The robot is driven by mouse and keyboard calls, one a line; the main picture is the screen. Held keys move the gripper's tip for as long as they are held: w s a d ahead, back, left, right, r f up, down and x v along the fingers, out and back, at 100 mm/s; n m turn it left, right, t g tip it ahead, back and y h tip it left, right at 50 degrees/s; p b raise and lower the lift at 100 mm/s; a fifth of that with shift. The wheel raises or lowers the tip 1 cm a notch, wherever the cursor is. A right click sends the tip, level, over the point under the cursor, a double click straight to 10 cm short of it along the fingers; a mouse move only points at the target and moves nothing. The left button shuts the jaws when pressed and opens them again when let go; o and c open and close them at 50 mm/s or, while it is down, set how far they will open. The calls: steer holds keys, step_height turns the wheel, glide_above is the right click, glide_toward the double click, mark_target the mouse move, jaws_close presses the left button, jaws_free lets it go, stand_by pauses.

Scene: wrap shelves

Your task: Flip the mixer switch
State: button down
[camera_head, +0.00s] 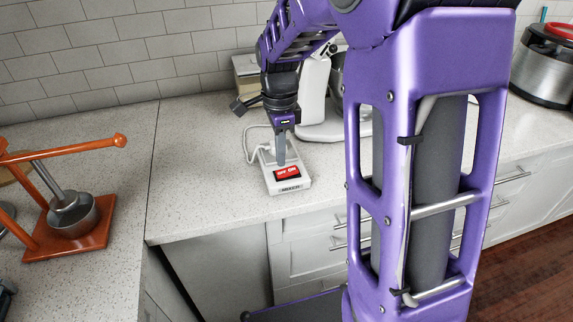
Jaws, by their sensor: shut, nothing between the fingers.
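The mixer switch (288,174) is a red rocker set in a white box (291,186) with a dark label on its front end. The box lies on the counter near its front edge, with a white cord running from its back. My gripper (281,163) is shut and points down at the back end of the red rocker. I cannot tell whether the fingertips touch it. The white stand mixer (314,95) stands behind my arm. Part of the mixer and its bowl is hidden by my purple arm.
An orange press (68,236) with a metal cup stands on the left counter. A steel pot with a red lid (548,62) is at the far right. Books or boxes (246,76) stand by the tiled wall. The counter left of the switch box is clear.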

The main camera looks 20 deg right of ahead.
mark_target(281, 173)
steer(key=shift+r+p, duration=1.45)
steer(key=shift+r, duration=0.65)
